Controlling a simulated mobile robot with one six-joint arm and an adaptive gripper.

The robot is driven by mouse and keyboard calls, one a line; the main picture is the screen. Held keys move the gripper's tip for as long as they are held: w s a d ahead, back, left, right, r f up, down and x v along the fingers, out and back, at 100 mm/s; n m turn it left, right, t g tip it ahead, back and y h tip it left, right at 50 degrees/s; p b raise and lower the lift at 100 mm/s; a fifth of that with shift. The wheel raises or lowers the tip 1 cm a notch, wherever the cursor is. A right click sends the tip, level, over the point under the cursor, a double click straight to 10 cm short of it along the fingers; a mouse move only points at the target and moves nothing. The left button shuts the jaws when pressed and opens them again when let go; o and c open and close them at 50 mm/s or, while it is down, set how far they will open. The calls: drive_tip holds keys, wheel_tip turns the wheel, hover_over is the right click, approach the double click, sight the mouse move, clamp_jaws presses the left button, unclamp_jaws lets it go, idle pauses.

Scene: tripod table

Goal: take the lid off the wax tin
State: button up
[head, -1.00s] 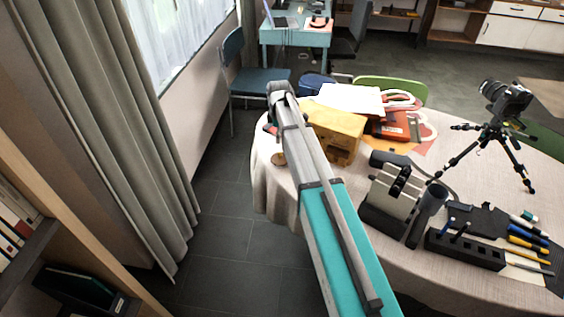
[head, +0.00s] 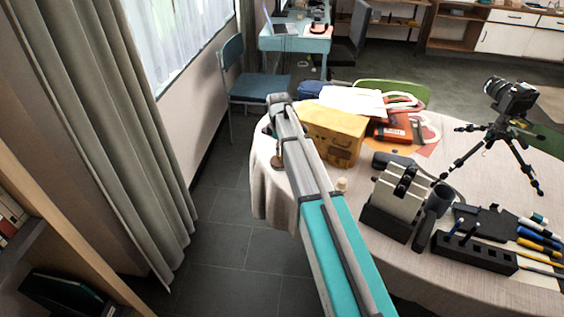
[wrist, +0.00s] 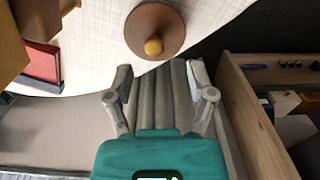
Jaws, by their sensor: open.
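The wax tin (wrist: 146,18) shows in the wrist view as a round brown shape seen from above, with a yellowish knob (wrist: 153,47) on its lid. It stands on the pale tablecloth close to the table's edge. In the head view a small brown round shape (head: 276,161), probably the tin, shows at the table's left edge, partly hidden by my arm. My gripper (wrist: 160,74) is open and empty in the wrist view, its fingers spread below the tin in the picture and apart from it. The head view does not show the fingers clearly.
A yellow box (head: 335,137) stands just right of my arm, with a red book (head: 394,128) beyond it. A small tan object (head: 341,184) sits beside my arm. A camera tripod (head: 500,135) and a black pen holder (head: 470,253) stand further right.

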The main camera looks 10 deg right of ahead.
sight(279, 158)
drive_tip(key=shift+f, duration=0.15)
drive_tip(key=shift+w+d+f+b, duration=0.1)
drive_tip(key=shift+w+f+b, duration=0.05)
drive_tip(key=shift+f+b, duration=2.4)
drive_tip(key=shift+r, duration=0.15)
clamp_jaws()
